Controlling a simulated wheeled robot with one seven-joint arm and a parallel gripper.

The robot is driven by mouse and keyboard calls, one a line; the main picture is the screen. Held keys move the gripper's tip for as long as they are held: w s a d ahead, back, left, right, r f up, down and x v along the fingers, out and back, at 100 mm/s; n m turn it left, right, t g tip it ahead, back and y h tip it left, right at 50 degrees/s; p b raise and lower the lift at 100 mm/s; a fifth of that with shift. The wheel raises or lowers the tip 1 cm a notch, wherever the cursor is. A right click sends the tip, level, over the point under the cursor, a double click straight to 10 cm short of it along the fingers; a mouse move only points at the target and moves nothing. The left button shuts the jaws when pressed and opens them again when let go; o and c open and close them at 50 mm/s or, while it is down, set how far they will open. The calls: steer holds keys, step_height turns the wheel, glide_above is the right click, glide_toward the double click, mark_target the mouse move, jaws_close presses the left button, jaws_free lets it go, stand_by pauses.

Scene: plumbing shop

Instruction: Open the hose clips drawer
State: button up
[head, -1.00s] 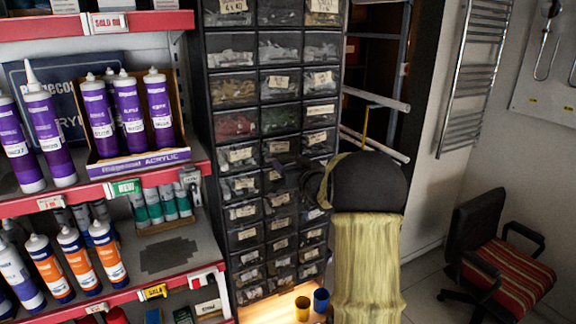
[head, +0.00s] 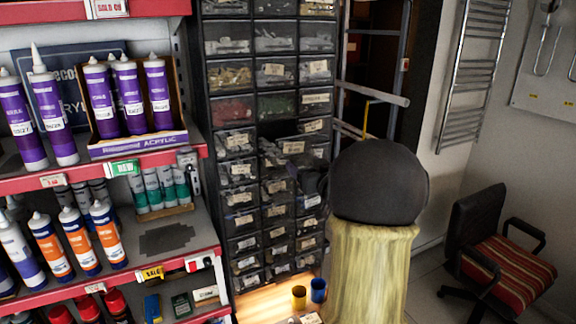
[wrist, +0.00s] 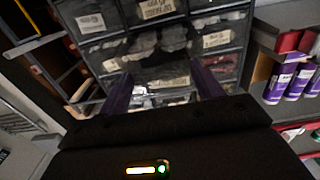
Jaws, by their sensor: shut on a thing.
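A drawer (head: 293,148) in the middle column of the black cabinet (head: 204,150) stands out from its neighbours, with a dark gap above its front. Its label is too small to read. My gripper (head: 300,172) is at its front, dark and partly hidden behind my arm. In the wrist view, the two purplish fingers of my gripper (wrist: 162,90) stand on either side of a labelled drawer front (wrist: 150,84), shut on it. Small light-coloured pieces show between the fingers. The exact grip contact is hidden.
Several labelled drawers surround it closely. A red-edged shelf (head: 95,170) with purple tubes (head: 158,95) stands to the left.

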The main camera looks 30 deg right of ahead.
steer(key=shift+s, duration=0.45)
steer(key=shift+w, duration=0.1)
steer(key=o, duration=1.4)
steer(key=s+a+b, duration=0.2)
steer(key=s+b, duration=0.3)
steer(key=s, duration=1.2)
steer(key=shift+s, duration=0.15)
steer(key=shift+a, duration=0.1)
